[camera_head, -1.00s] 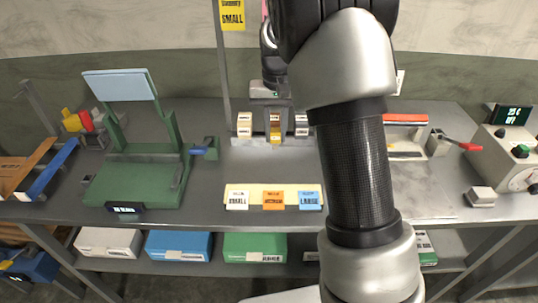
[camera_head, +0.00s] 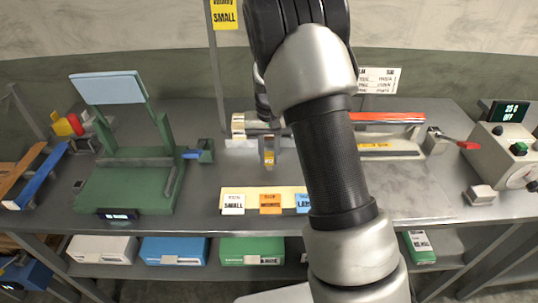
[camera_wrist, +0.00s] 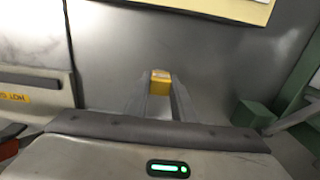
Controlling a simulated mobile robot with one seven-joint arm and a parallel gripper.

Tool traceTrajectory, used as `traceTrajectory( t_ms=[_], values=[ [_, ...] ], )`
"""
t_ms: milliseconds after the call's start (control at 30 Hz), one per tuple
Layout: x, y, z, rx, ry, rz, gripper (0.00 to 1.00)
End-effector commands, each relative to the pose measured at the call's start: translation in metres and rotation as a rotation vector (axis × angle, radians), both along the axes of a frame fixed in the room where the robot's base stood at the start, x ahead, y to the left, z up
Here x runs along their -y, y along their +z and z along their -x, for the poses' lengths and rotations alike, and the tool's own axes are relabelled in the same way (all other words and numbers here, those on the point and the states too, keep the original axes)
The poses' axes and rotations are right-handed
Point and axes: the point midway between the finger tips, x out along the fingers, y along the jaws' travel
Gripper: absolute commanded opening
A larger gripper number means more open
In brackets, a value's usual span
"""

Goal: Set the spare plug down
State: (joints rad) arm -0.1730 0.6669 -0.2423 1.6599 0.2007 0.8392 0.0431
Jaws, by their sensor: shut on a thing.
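A small yellow block, which I take to be the spare plug (camera_wrist: 160,82), sits between the two fingertips of my gripper (camera_wrist: 160,90) in the wrist view. The jaws are shut on it. In the head view, the yellow plug (camera_head: 268,158) shows behind the row of size cards, with my gripper (camera_head: 267,146) around it. Bare grey bench top (camera_head: 300,172) lies around it. I cannot tell whether the plug touches the bench. My arm hides part of the bench to the right of it.
A yellow board with size cards (camera_head: 270,203) lies at the front edge. A green stand (camera_head: 130,190) is on the left. A sealer with an orange-red bar (camera_head: 388,117) and a control box (camera_head: 510,155) are on the right. Bench between stand and cards is clear.

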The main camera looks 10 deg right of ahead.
Motion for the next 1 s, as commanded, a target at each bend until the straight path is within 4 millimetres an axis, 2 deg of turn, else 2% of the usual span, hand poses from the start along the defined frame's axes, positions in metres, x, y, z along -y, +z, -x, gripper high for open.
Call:
traceTrajectory(
  t_ms=[267,300,400,667,800,867,1000],
  values=[
    [0.0,-0.003,0.0,0.001,0.0,0.0,0.01],
    [0.0,-0.002,0.0,0.001,0.0,0.0,0.26],
    [0.0,-0.002,0.0,0.001,0.001,0.0,0.41],
    [0.0,-0.001,0.0,0.001,0.0,0.0,0.41],
    [0.0,0.007,-0.001,0.003,0.001,0.0,0.41],
    [0.0,0.015,-0.001,0.003,0.001,0.0,0.41],
    [0.0,0.045,-0.002,0.006,0.001,-0.001,0.41]
  ],
)
